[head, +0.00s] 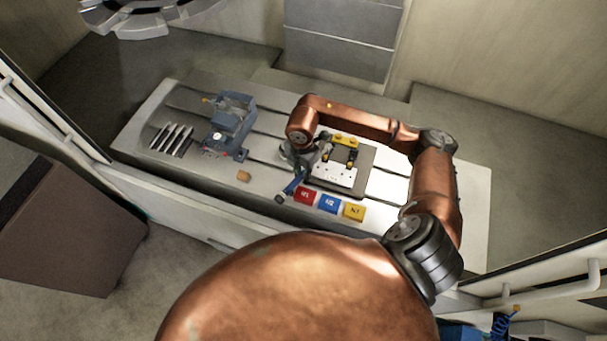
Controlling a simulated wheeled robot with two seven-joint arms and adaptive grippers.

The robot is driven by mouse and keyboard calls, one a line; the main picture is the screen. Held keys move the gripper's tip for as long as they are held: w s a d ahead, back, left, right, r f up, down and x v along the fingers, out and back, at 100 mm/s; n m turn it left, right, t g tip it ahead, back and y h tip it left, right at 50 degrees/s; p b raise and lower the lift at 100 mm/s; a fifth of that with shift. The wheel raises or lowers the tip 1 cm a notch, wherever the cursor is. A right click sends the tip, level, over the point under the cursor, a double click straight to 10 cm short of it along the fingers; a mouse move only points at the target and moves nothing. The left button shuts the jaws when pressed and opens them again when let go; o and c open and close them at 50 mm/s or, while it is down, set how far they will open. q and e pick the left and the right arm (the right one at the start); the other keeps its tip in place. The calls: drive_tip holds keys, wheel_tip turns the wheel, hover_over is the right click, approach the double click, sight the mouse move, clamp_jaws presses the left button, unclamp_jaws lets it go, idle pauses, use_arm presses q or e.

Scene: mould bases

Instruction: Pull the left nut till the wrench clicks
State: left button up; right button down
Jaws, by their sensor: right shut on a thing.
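The mould base (336,174) is a pale plate with dark holes, set on a dark block on the machine table. Yellow-and-black clamp parts (346,141) stand at its back edge. My right arm reaches over it from the right, and my right gripper (303,170) is at the plate's left side. The right gripper is shut on a wrench with a blue handle (292,186), which slants down to the front left. The wrench's working end and the left nut are hidden by the gripper and arm. My left gripper is not in view.
The slotted table (465,192) has a grey vise (230,120) and several metal bars (172,138) at left. Red (305,196), blue (329,203) and yellow (354,211) labelled blocks lie in front of the plate. A small tan block (244,176) lies nearby.

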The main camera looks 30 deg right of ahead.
drive_tip(key=shift+w+a+f+m, duration=0.2)
drive_tip(key=shift+w+f+m, duration=0.05)
drive_tip(key=shift+m, duration=0.05)
drive_tip(key=shift+w, duration=0.25)
drive_tip(key=shift+w+a+m, duration=0.15)
drive_tip(key=shift+w+m, duration=0.1)
drive_tip(key=shift+m, duration=0.15)
drive_tip(key=shift+w, duration=0.15)
idle(0.5)
drive_tip(key=shift+w+m, duration=0.4)
drive_tip(key=shift+w+r, duration=0.1)
drive_tip(key=shift+w, duration=0.15)
drive_tip(key=shift+w+a+m, duration=0.1)
drive_tip(key=shift+w+m, duration=0.2)
drive_tip(key=shift+m, duration=0.1)
